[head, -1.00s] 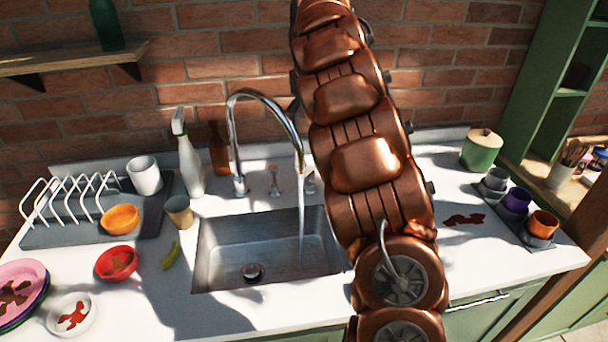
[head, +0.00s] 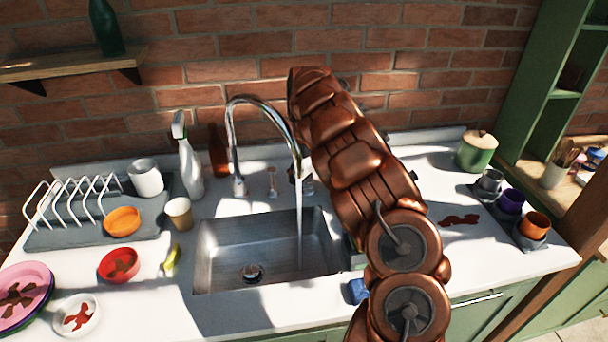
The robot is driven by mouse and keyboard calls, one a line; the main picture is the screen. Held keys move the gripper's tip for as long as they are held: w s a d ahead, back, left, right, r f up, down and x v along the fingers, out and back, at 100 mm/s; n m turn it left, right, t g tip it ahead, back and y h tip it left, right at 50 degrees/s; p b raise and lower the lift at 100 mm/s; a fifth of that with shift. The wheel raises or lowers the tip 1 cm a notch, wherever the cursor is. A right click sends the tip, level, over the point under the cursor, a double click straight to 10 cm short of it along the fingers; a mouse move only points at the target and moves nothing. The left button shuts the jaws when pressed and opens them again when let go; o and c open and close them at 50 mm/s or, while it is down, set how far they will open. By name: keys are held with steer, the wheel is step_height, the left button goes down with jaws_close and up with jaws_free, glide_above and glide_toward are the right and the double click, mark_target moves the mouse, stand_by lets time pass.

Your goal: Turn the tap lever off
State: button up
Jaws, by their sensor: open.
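The chrome tap (head: 232,135) stands behind the sink (head: 215,270), its curved spout reaching over the basin. A stream of water (head: 299,225) runs from the spout into the basin. A small upright fitting (head: 272,183) stands on the counter right of the tap's base. Another small fitting (head: 308,184) sits behind the water stream, partly covered by my arm; I cannot tell which one is the lever. My copper-coloured arm crosses the right of the sink and reaches up in front of the brick wall. My gripper is not visible; my arm seems to hide it.
A spray bottle (head: 190,165), brown bottle (head: 218,150) and beige cup (head: 179,213) stand left of the tap. A dish rack (head: 75,205), bowls and plates fill the left counter. A blue object (head: 357,290) lies by my arm. A green canister (head: 477,152) and cups stand right.

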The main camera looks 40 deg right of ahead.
mark_target(305, 184)
steer(key=shift+f, duration=1.1)
steer(key=shift+c, duration=0.3)
steer(key=c, duration=0.8)
